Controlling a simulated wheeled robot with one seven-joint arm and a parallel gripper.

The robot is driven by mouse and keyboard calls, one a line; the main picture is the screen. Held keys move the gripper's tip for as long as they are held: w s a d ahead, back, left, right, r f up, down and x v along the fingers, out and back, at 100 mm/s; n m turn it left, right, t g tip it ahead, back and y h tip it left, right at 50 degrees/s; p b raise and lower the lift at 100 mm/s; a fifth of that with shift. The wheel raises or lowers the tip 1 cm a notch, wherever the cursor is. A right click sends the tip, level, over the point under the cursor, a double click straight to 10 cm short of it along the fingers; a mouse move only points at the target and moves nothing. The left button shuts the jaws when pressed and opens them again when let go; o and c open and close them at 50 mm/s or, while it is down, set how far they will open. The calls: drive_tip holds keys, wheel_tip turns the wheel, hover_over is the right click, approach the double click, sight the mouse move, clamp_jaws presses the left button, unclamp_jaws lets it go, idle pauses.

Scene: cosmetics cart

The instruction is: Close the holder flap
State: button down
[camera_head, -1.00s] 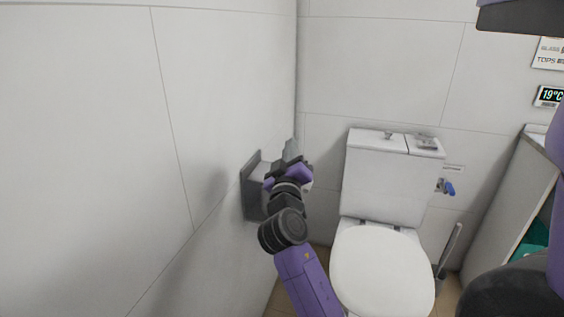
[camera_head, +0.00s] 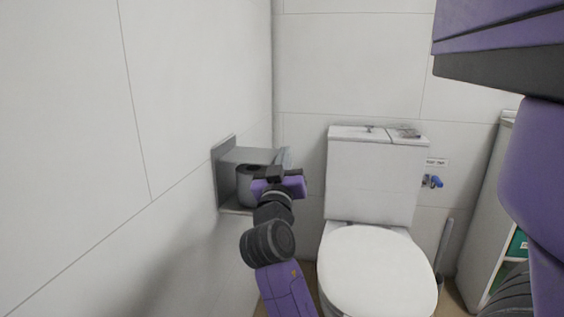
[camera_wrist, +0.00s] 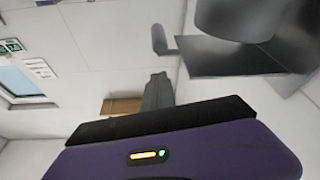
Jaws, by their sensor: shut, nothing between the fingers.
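The grey metal holder (camera_head: 225,180) is fixed to the left wall in the head view, with a dark roll (camera_head: 246,187) inside it. Its flap (camera_head: 250,156) appears to stand out from the wall above the roll, so the roll shows beneath it. My gripper (camera_head: 285,158) is at the holder's right side, its fingers shut and empty; contact with the flap cannot be told. In the wrist view the shut grey fingers (camera_wrist: 158,90) point upward. A dark plate of the holder (camera_wrist: 225,58) and the roll (camera_wrist: 235,18) are up and right of them, apart in the picture.
The white toilet (camera_head: 375,265) with its cistern (camera_head: 370,178) stands to the right of my arm. A cabinet (camera_head: 490,205) is farther right, with a brush handle (camera_head: 445,245) beside it.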

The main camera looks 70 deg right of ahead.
drive_tip(key=shift+f+b, duration=1.35)
drive_tip(key=shift+f, duration=0.3)
drive_tip(key=shift+f, duration=0.25)
